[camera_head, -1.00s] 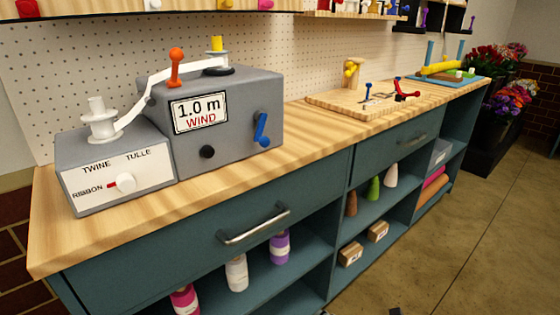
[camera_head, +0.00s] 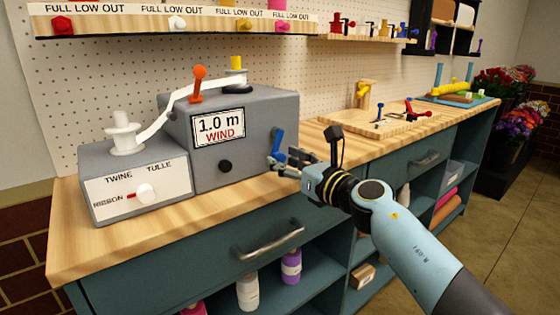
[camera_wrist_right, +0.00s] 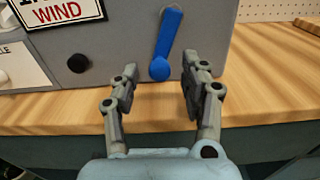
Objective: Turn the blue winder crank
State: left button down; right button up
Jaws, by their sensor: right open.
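The blue winder crank (camera_head: 277,147) is on the front face of the grey winder box (camera_head: 250,125), near its right edge. In the right wrist view the blue crank (camera_wrist_right: 166,42) points up and slightly right, with its round knob at the bottom. My right gripper (camera_head: 285,165) is just in front of the crank in the head view. In the right wrist view the right gripper (camera_wrist_right: 155,88) is open and empty, with the knob between and beyond its fingertips. A sign on the box reads "1.0 m WIND". My left gripper is not in view.
A black knob (camera_head: 225,166) sits left of the crank on the box. A smaller selector box (camera_head: 140,180) with a white spool stands to the left. An orange-topped lever (camera_head: 196,82) rises from the winder. A wooden board (camera_head: 385,122) lies to the right.

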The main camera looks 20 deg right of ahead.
jog(key=shift+x, duration=1.3)
jog(key=shift+d, duration=0.1)
grip_shut()
